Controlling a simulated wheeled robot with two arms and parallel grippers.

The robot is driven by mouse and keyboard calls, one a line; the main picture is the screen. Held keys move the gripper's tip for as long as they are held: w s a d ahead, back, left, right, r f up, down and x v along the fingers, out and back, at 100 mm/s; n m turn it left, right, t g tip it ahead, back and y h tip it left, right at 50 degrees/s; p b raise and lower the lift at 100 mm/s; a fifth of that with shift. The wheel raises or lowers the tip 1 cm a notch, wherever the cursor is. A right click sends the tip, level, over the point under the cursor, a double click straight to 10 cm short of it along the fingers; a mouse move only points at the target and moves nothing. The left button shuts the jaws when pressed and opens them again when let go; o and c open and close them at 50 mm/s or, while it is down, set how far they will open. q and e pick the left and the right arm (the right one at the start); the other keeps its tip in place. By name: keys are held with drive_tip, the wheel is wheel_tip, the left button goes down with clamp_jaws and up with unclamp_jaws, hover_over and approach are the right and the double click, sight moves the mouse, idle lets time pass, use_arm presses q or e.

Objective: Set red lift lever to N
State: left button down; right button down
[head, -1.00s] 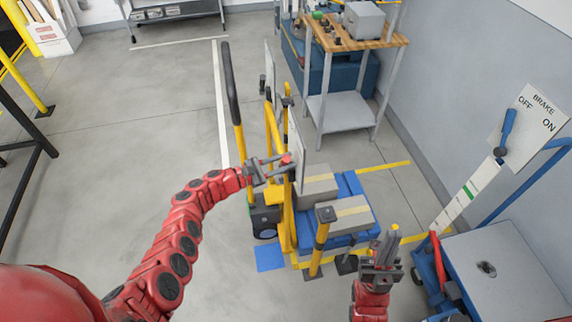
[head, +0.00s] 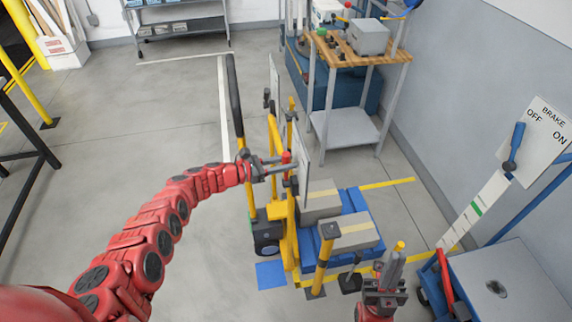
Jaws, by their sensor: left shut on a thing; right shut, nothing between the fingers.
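The red lift lever (head: 286,157) shows as a small red knob on the yellow stacker (head: 275,145), beside the edge of a pale upright panel (head: 303,165). My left gripper (head: 282,166) comes in from the left and is shut on the lever at the knob. Its fingers hide most of the lever's shaft. The panel is seen nearly edge-on, so I cannot read any N mark or tell the lever's position. My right gripper (head: 388,275) is shut and empty at the lower right, in front of the stacker and apart from the lever.
Boxes (head: 355,232) rest on the stacker's blue load. A yellow post (head: 325,262) stands near my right gripper. A wooden-topped workbench (head: 365,42) stands behind. Floor at the left is open.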

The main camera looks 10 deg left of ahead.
use_arm(q)
drive_tip(key=c, duration=0.6)
unclamp_jaws()
drive_tip(key=shift+s+a+r, duration=0.1)
drive_tip(key=shift+s+a, duration=0.1)
drive_tip(key=shift+a, duration=0.3)
drive_tip(key=v, duration=1.6)
drive_tip(key=shift+s+a, duration=0.15)
drive_tip(key=shift+s, duration=0.05)
